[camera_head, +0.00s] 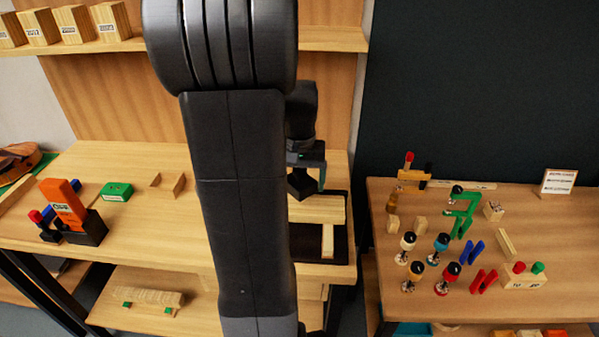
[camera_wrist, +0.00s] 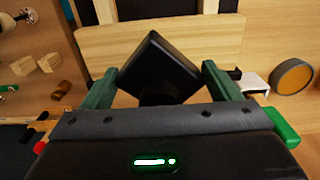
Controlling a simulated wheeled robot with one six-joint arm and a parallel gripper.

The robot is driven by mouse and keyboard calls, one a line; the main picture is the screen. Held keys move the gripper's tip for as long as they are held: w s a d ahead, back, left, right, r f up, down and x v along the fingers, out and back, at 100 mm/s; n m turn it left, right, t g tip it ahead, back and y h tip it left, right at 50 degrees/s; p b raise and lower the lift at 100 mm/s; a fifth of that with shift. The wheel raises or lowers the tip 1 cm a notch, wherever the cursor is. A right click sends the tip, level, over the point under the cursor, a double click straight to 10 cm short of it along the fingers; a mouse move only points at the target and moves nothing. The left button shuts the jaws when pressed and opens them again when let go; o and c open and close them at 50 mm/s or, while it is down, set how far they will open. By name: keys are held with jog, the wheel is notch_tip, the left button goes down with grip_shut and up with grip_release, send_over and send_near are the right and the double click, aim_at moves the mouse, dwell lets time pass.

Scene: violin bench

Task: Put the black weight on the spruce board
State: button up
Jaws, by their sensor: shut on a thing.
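The black weight (camera_wrist: 158,62) is a dark square block, held between the green fingers of my gripper (camera_wrist: 160,74) in the wrist view. It appears turned cornerwise between them. In the head view the weight (camera_head: 300,186) hangs below my gripper (camera_head: 310,165), partly hidden by my arm. A pale wooden board (camera_wrist: 215,38), which looks like the spruce board, lies beneath the weight in the wrist view. The board also shows in the head view (camera_head: 322,209), at the bench's right part. I cannot tell whether the weight touches it.
A dark tray or mat (camera_head: 303,242) lies in front of the board. A green block (camera_head: 117,191) and an orange box in a black holder (camera_head: 65,208) stand on the left. The right table (camera_head: 380,240) is crowded with small parts.

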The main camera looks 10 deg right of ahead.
jog(key=shift+f, duration=1.75)
jog(key=shift+f, duration=0.1)
jog(key=shift+f, duration=0.1)
jog(key=o, duration=1.7)
jog(key=shift+o, duration=0.2)
notch_tip(320, 180, up, 12)
jog(key=shift+r, duration=0.2)
jog(key=shift+f, duration=0.1)
